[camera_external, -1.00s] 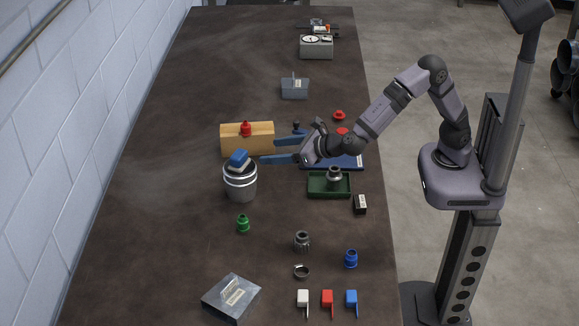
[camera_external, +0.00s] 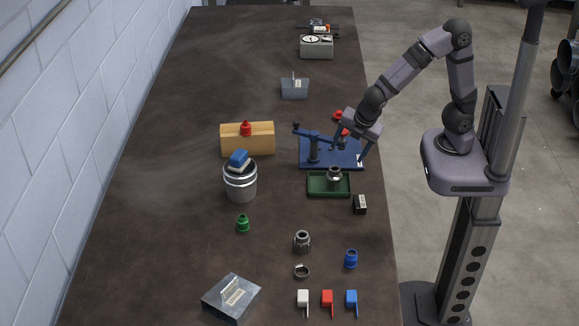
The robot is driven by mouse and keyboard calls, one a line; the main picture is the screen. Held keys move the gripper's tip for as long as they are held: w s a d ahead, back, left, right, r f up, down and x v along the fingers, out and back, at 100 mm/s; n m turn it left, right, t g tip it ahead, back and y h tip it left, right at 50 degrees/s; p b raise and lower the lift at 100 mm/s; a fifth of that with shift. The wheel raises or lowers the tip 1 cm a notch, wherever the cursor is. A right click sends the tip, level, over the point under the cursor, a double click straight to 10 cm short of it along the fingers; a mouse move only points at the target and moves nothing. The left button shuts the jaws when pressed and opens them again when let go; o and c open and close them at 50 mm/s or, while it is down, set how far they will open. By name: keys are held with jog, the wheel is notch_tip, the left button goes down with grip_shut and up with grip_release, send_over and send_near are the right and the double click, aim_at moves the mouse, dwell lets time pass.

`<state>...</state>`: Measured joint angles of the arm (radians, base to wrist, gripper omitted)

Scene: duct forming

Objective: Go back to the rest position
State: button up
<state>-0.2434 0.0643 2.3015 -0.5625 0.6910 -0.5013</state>
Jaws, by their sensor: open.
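Whether the fingertips touch the fixture cannot be told. My arm reaches in from the right, with its elbow raised high.
A wooden block (camera_external: 262,142) with a red fitting (camera_external: 245,129) stands left of the fixture. A metal can (camera_external: 240,187) holds a blue-topped piece (camera_external: 239,157). A green tray (camera_external: 316,190) with a metal fitting (camera_external: 334,174) lies in front. The left table side is clear.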

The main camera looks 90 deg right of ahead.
jog(key=s+f+m+g+y+b, duration=0.1)
jog(key=s+m, duration=0.2)
jog(key=m, duration=0.1)
jog(key=s+f+m+g+y+b, duration=0.1)
jog(key=s+f+m, duration=0.1)
jog(key=s+m, duration=0.2)
jog(key=s+f+m+y+b, duration=0.1)
jog(key=s+f+m, duration=0.1)
jog(key=s+m, duration=0.2)
jog(key=shift+s+g, duration=0.25)
jog(key=shift+g, duration=0.15)
jog(key=shift+s+a+f+m, duration=0.15)
jog(key=shift+s+m, duration=0.2)
jog(key=shift+m, duration=0.35)
